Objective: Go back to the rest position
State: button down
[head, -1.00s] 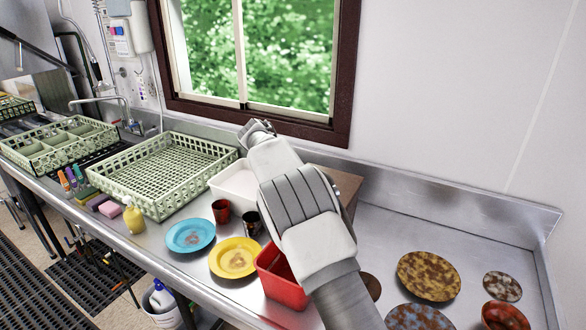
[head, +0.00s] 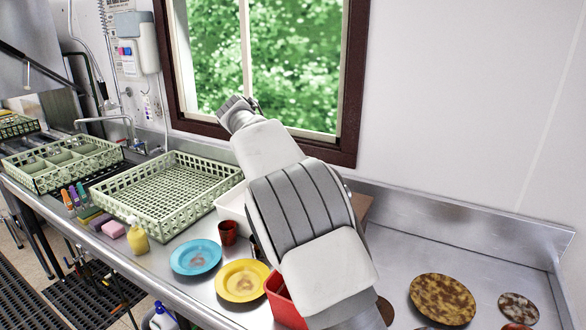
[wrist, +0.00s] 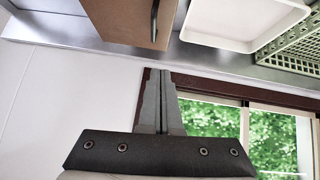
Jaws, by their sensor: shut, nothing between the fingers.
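My arm reaches up over the counter in the head view, in front of the window. My gripper (wrist: 160,105) shows in the wrist view with its two grey fingers pressed together and nothing between them. The fingers point towards the metal backsplash and the window frame, apart from any object. In the head view my own arm hides the fingertips.
The steel counter (head: 400,260) holds a green rack (head: 165,190), a blue plate (head: 195,257), a yellow plate (head: 242,281), a red cup (head: 228,232), a red bin (head: 283,303) and a stained plate (head: 442,299). A white tray (wrist: 240,22) and brown box (wrist: 125,15) stand near the wall.

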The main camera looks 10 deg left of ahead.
jog(key=s+d+r+n+g+y, duration=0.1)
jog(key=s+d+r, duration=0.2)
jog(key=s+d, duration=0.65)
jog(key=s+d+r+g+y, duration=0.15)
jog(key=s+d+r, duration=0.25)
jog(key=s+d, duration=0.5)
jog(key=s+d+f+n, duration=0.1)
jog(key=s+d+f, duration=0.1)
jog(key=s, duration=0.6)
jog(key=s+d+f+n+y, duration=0.1)
jog(key=s+d+f, duration=0.1)
jog(key=s, duration=0.7)
jog(key=s+d+f+n, duration=0.1)
jog(key=s+f, duration=0.3)
jog(key=s, duration=0.4)
jog(key=shift+s+d+f+y, duration=0.15)
jog(key=shift+d+f+y, duration=0.2)
jog(key=shift+d, duration=0.15)
